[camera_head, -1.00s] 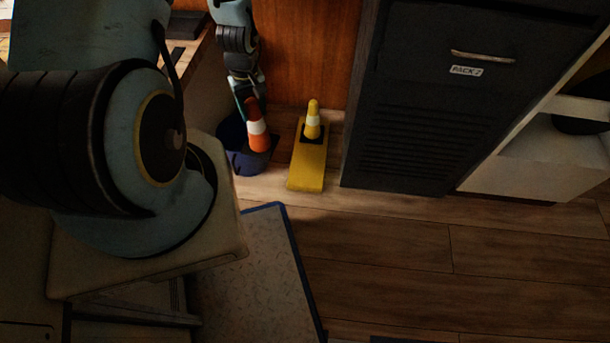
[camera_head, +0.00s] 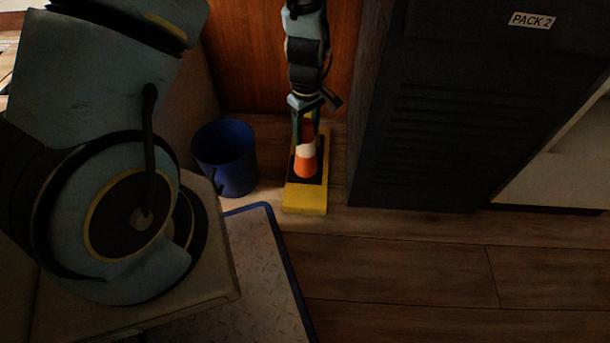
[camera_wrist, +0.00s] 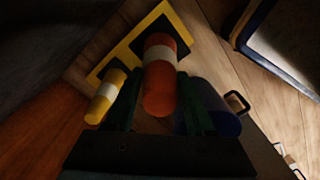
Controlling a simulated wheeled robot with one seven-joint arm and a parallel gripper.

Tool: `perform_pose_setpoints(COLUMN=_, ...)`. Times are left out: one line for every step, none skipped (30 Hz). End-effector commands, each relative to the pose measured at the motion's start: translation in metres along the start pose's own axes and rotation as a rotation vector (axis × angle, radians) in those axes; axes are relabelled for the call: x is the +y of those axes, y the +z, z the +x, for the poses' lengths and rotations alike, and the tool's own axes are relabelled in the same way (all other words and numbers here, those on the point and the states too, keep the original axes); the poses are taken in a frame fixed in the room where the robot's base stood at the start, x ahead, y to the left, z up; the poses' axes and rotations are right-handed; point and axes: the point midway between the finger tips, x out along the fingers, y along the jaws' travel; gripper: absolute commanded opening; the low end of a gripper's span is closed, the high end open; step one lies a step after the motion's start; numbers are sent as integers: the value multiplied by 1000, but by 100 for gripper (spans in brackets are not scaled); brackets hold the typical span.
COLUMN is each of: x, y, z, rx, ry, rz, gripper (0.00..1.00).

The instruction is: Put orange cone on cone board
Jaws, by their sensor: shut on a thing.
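The orange cone (camera_head: 306,166) with a white band is upright over the front part of the yellow cone board (camera_head: 305,203). My gripper (camera_head: 306,133) is shut on its upper part from above. I cannot tell whether the base touches the board. A yellow cone (camera_wrist: 106,96) with a white band stands on the board beside it. My gripper mostly hides that yellow cone in the head view.
A blue bin (camera_head: 226,160) stands left of the board, close to it. A dark cabinet labelled PACK 2 (camera_head: 440,120) stands to the right. A wooden wall is behind. A blue-edged platform (camera_head: 245,270) lies in front left. Wooden floor (camera_head: 420,270) at front right is clear.

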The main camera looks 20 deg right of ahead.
Motion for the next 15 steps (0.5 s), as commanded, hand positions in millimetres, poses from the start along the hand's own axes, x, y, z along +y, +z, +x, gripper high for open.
perform_pose_setpoints(x=-1, y=0, z=12, rx=-1, ry=-3, rz=-1, gripper=0)
perform_pose_setpoints(x=-1, y=0, z=18, rx=-2, ry=-3, rz=-2, gripper=0)
perform_pose_setpoints(x=-1, y=0, z=26, rx=-2, ry=-3, rz=-1, gripper=0)
perform_pose_setpoints(x=-1, y=0, z=32, rx=-1, ry=-2, rz=-1, gripper=0)
perform_pose_setpoints(x=-1, y=0, z=38, rx=-1, ry=-3, rz=0, gripper=0)
perform_pose_setpoints(x=-1, y=0, z=44, rx=-2, ry=-3, rz=1, gripper=0)
perform_pose_setpoints(x=-1, y=0, z=48, rx=-2, ry=-2, rz=1, gripper=0)
perform_pose_setpoints(x=-1, y=0, z=51, rx=-1, ry=-1, rz=1, gripper=0)
perform_pose_setpoints(x=0, y=0, z=54, rx=-1, ry=0, rz=0, gripper=0)
perform_pose_setpoints(x=0, y=0, z=57, rx=-1, ry=0, rz=0, gripper=0)
perform_pose_setpoints(x=0, y=0, z=59, rx=-1, ry=0, rz=0, gripper=0)
perform_pose_setpoints(x=0, y=0, z=63, rx=-1, ry=0, rz=0, gripper=0)
perform_pose_setpoints(x=0, y=0, z=67, rx=-1, ry=0, rz=0, gripper=0)
perform_pose_setpoints(x=0, y=0, z=71, rx=-1, ry=-1, rz=0, gripper=0)
perform_pose_setpoints(x=-1, y=0, z=78, rx=-1, ry=-1, rz=1, gripper=0)
